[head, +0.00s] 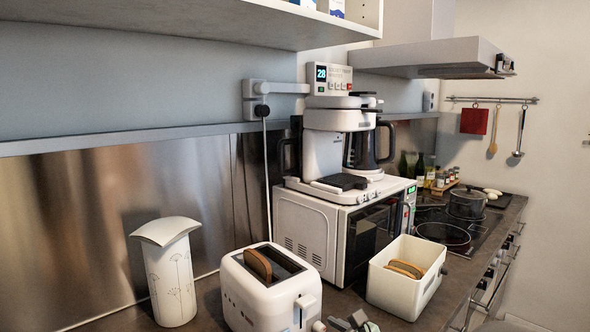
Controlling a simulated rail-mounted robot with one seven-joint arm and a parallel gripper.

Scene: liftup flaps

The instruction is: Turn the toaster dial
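The white toaster (262,299) stands on the counter at the bottom middle, with a slice of brown bread (257,264) sticking up from its slot. Its lever (306,301) is on the right-hand end face. A small pale round knob, which looks like the dial (318,326), shows low on that face at the picture's bottom edge. What appears to be my gripper (350,321) shows as small grey parts just right of the knob, cut off by the bottom edge. I cannot tell whether it touches the dial or whether its fingers are open.
A white bin (398,296) with bread slices stands to the right. A white microwave (305,238) with a coffee machine (325,150) on top is behind the toaster. A white vase (170,280) stands left. A shelf (180,20) overhangs above; a hob with pots (467,203) lies farther back.

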